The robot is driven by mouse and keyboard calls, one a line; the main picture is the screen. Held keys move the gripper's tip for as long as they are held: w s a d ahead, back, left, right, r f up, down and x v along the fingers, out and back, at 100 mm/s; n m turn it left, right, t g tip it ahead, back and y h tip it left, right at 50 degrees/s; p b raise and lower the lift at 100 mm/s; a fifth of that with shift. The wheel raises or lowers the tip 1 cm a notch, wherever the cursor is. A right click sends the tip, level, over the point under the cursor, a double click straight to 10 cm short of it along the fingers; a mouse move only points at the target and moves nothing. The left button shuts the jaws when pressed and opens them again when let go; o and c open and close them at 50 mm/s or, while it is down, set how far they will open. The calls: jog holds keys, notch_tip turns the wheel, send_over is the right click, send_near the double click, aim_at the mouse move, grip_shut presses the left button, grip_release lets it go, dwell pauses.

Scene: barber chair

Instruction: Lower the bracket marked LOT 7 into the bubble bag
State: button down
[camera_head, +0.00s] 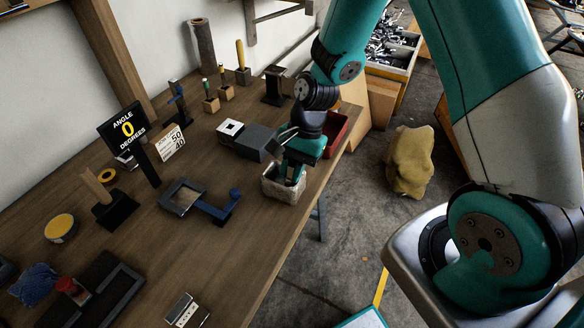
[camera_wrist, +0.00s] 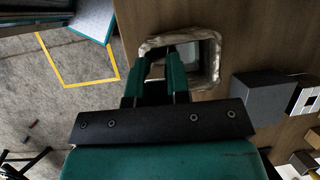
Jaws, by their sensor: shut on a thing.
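The bubble bag (camera_head: 270,187) is a pale, crinkled, open-topped pouch standing upright near the table's right edge. In the wrist view its wrinkled rim (camera_wrist: 217,62) frames a square opening with a grey inside. My gripper (camera_head: 293,176) points down over this opening, its teal fingertips (camera_wrist: 168,58) reaching to or just inside the mouth. The fingers are shut on the bracket, which is mostly hidden by the fingers and the bag. I cannot read a LOT 7 mark on it, nor tell whether it touches the bag.
A dark grey block (camera_head: 257,142) stands close behind the bag, also beside it in the wrist view (camera_wrist: 262,97). A red bin (camera_head: 335,133) sits at the table edge. A blue-handled frame (camera_head: 183,197) lies left. A display (camera_head: 125,127) reads ANGLE 0 DEGREES.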

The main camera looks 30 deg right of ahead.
jog(key=c, duration=1)
grip_release()
jog(key=v, duration=1.7)
jog(key=shift+r, duration=0.15)
jog(key=s+a+r+n+t, duration=0.1)
jog(key=s+a+r+n, duration=0.3)
jog(key=s+a+n, duration=0.2)
jog(key=s+a+r+n, duration=0.3)
jog(key=s+a+n, duration=0.2)
jog(key=s+n, duration=0.6)
jog(key=shift+s+a+r+t, duration=0.35)
jog(key=shift+s+a+t, duration=0.05)
jog(key=shift+s, duration=0.45)
